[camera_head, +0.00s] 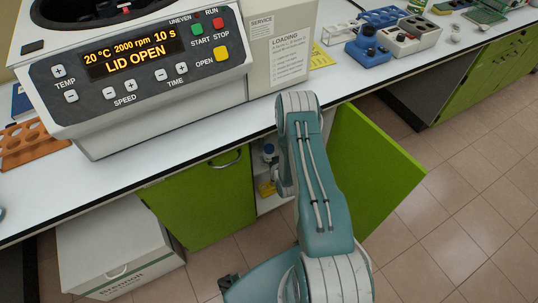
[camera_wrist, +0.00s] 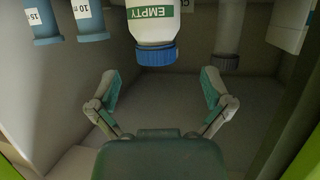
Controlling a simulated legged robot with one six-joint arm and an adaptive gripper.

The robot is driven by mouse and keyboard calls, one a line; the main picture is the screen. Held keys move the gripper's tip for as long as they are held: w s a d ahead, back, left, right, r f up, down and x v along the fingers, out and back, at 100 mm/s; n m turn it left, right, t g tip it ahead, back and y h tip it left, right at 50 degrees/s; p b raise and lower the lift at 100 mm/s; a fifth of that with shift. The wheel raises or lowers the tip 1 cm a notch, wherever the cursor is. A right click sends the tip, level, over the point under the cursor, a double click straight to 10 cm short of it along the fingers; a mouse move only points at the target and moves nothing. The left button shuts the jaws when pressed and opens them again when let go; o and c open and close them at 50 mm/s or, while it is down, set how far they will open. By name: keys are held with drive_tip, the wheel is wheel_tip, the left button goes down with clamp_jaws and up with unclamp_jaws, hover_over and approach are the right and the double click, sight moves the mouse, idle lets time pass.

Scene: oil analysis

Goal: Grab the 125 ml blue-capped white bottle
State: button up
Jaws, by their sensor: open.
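In the wrist view a white bottle (camera_wrist: 155,28) with a blue cap (camera_wrist: 157,55) shows at the top centre, cap toward the bottom of the picture. Its green and white label reads "EMPTY"; its volume cannot be read and its far end is cut off. My gripper (camera_wrist: 161,88) is open and empty, its two fingers spread below the cap in the picture, not touching the bottle. In the head view my arm reaches down to the open cupboard and the gripper is hidden. A small blue-capped item (camera_head: 268,150) shows inside the cupboard beside my arm.
Blue containers (camera_wrist: 88,18) with volume labels stand left of the bottle, and a grey one (camera_wrist: 228,45) right. Cupboard walls close in on both sides. The green door (camera_head: 372,170) stands open right of my arm. The bench (camera_head: 130,165) with a centrifuge (camera_head: 140,60) is above.

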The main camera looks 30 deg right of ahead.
sight(271, 152)
drive_tip(key=x, duration=0.5)
drive_tip(key=shift+d, duration=0.25)
drive_tip(key=c, duration=1.2)
